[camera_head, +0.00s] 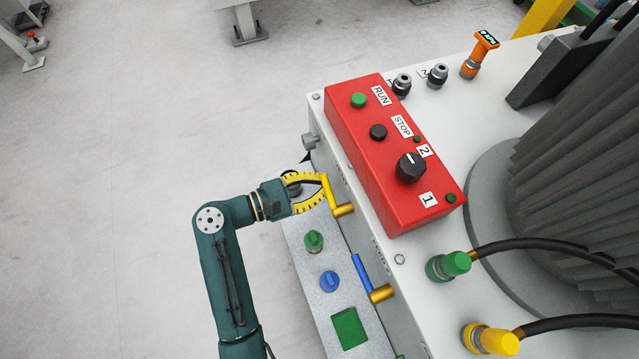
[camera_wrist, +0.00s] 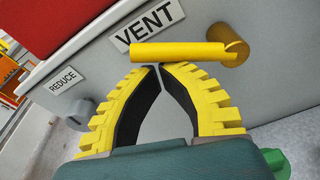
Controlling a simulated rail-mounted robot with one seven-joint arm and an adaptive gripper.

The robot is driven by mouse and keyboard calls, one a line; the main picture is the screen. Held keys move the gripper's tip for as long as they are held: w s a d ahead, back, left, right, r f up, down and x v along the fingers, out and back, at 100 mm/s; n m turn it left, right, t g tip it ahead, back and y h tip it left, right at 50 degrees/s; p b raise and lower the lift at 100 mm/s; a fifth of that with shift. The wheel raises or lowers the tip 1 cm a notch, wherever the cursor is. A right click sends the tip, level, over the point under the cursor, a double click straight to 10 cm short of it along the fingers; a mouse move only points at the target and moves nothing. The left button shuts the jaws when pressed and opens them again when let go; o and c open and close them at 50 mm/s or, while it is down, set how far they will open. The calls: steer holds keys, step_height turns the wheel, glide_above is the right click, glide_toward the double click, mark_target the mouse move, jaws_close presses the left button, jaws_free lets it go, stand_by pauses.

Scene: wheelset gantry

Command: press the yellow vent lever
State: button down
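The yellow vent lever (camera_head: 328,191) is on the side wall of the white cabinet, on a brass pivot (camera_head: 343,210). In the wrist view the lever (camera_wrist: 175,51) lies nearly level below the VENT label (camera_wrist: 147,24), with its brass pivot (camera_wrist: 230,45) at the right end. My gripper (camera_head: 323,180) is beside the lever's free end. In the wrist view my gripper (camera_wrist: 161,67) has its yellow, black-padded fingertips drawn together, with nothing between them. The tips are just below the lever; I cannot tell whether they touch it.
A red control box (camera_head: 385,150) sits on the cabinet top above the lever. A blue lever (camera_head: 363,272) is lower on the same wall. A grey panel (camera_head: 310,255) below holds a green knob (camera_head: 313,241) and blue knob (camera_head: 329,281). A REDUCE label (camera_wrist: 62,80) is left of VENT.

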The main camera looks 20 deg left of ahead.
mark_target(324, 184)
steer(key=shift+d+r, duration=0.1)
steer(key=shift+r, duration=0.25)
steer(key=shift+s+d+r+m, duration=0.1)
steer(key=shift+s+r+m, duration=0.05)
steer(key=shift+r+m, duration=0.5)
steer(key=shift+s+d+r, duration=0.25)
steer(key=shift+s+r, duration=0.05)
steer(key=shift+r, duration=0.25)
steer(key=shift+s+d+r+m+t, duration=0.3)
steer(key=shift+r+m, duration=0.1)
steer(key=shift+m, duration=0.35)
steer(key=shift+s+d+r+p, duration=0.3)
steer(key=shift+s+d+r, duration=0.25)
steer(key=shift+r, duration=0.15)
steer(key=shift+s+r, duration=0.1)
steer(key=shift+r, duration=0.05)
